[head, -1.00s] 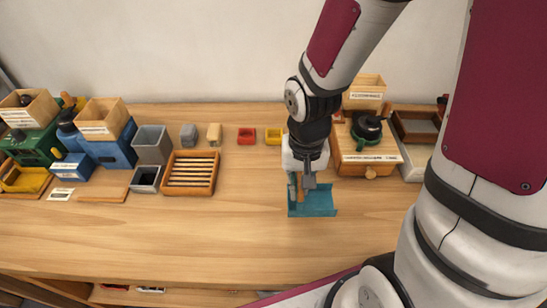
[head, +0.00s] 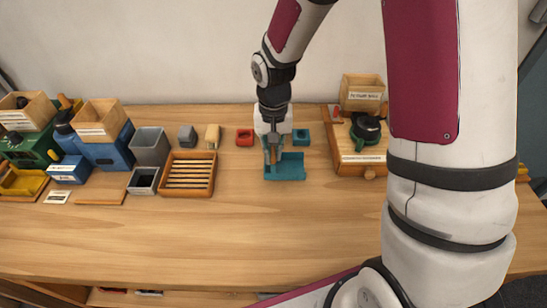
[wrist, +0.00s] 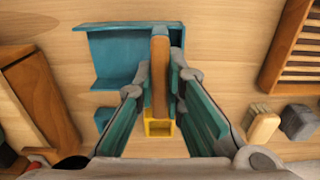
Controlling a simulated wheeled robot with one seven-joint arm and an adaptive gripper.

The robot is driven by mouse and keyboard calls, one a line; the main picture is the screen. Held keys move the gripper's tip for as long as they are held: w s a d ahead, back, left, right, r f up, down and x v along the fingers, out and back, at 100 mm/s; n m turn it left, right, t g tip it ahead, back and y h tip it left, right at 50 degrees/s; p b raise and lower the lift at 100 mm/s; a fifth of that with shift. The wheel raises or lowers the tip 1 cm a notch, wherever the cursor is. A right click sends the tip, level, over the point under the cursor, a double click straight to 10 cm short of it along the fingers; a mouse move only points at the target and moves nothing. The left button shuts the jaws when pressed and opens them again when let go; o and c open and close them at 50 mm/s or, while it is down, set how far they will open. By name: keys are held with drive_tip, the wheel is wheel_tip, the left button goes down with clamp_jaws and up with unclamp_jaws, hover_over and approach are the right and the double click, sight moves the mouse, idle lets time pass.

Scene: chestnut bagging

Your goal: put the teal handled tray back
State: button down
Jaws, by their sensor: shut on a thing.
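The teal tray (head: 290,172) is a shallow open tray with a brown handle, over the middle of the table in the head view. It also shows at the upper part of the wrist view (wrist: 115,60). My gripper (head: 271,158) is shut on the brown handle (wrist: 160,75) at one side of the tray. The handle sits between the teal finger pads in the wrist view (wrist: 161,92). The tray looks about level. I cannot tell whether its base touches the table.
A small teal block (head: 301,137) and a red one (head: 245,138) stand behind the tray. A yellow one (wrist: 160,126) shows in the wrist view. A slatted wooden crate (head: 188,190) is left, a wooden grinder box (head: 350,165) right. The front table is clear.

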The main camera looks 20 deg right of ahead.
drive_tip(key=shift+f, duration=1.35)
drive_tip(key=c, duration=1.7)
unclamp_jaws()
drive_tip(key=shift+f, duration=0.15)
wheel_tip(320, 180, up, 12)
drive_tip(key=shift+s+r, duration=0.1)
drive_tip(key=shift+r, duration=0.05)
drive_tip(key=s+d+r+n+t, duration=0.1)
drive_tip(key=s+r, duration=0.4)
drive_tip(key=s, duration=0.1)
drive_tip(key=s+d+r+n+t, duration=0.1)
drive_tip(key=s+r+t, duration=0.1)
drive_tip(key=s+r, duration=0.3)
drive_tip(key=s+d+r+n+t, duration=0.1)
drive_tip(key=s+r+t, duration=0.1)
drive_tip(key=s+r, duration=0.3)
drive_tip(key=shift+s+d+r+n, duration=0.1)
drive_tip(key=shift+s+r+n, duration=0.05)
drive_tip(key=shift+s, duration=1)
drive_tip(key=shift+s+r+n, duration=0.15)
drive_tip(key=shift+s, duration=0.95)
